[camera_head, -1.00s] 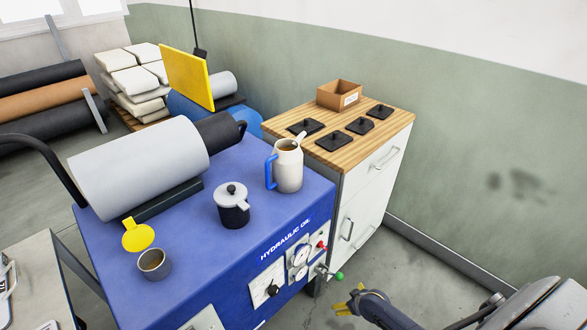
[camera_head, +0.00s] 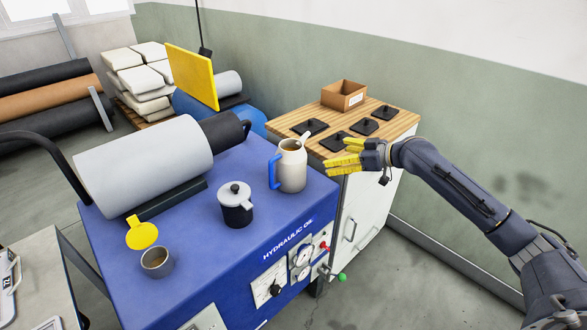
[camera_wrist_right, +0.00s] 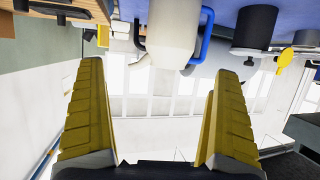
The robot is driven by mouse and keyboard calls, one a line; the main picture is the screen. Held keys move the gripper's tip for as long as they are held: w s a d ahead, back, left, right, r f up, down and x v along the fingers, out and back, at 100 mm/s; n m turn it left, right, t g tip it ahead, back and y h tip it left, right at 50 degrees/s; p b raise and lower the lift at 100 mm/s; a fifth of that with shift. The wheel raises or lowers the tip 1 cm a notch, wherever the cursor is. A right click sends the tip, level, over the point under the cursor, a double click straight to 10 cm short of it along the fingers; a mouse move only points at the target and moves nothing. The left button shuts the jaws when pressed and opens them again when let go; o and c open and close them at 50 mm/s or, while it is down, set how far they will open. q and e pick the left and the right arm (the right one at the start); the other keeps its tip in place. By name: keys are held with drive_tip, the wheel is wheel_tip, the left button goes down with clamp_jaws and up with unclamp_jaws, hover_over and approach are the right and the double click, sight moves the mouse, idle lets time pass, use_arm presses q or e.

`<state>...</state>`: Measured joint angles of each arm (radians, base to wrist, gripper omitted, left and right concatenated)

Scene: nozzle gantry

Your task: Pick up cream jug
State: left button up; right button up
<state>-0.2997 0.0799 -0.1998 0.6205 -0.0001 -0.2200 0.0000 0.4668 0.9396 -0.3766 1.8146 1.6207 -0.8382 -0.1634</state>
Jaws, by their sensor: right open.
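The cream jug (camera_head: 291,170) stands upright near the right edge of the blue hydraulic oil unit's top. Its blue handle faces left, and it holds a brown liquid. In the right wrist view the cream jug (camera_wrist_right: 172,30) appears upside down, beyond and between the fingertips, with the blue handle at right. My right gripper (camera_head: 338,157) is open and empty, a short way right of the jug. Its yellow fingers point left toward the jug and do not touch it. My left gripper is not in view.
A lidded white-and-black pot (camera_head: 235,204) and a grey cup (camera_head: 157,262) with a raised yellow lid stand left of the jug. A large grey roller (camera_head: 145,165) lies behind. The wooden-topped cabinet (camera_head: 300,128) carries black plates and a cardboard box (camera_head: 343,96).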

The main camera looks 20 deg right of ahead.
sight(303, 156)
drive_tip(key=shift+y, duration=0.4)
drive_tip(key=x, duration=0.4)
drive_tip(key=a+x, duration=0.1)
drive_tip(key=x, duration=0.2)
drive_tip(key=s+x, duration=0.1)
drive_tip(key=x, duration=0.3)
drive_tip(key=shift+w+a+r, duration=0.25)
drive_tip(key=shift+a, duration=0.25)
drive_tip(key=shift+f+x, duration=0.15)
drive_tip(key=shift+x, duration=1.15)
drive_tip(key=shift+f+x, duration=0.15)
drive_tip(key=shift+x, duration=1.2)
drive_tip(key=shift+d, duration=0.15)
drive_tip(key=c, duration=1.2)
drive_tip(key=shift+r, duration=0.2)
drive_tip(key=shift+c, duration=0.4)
drive_tip(key=shift+r, duration=0.1)
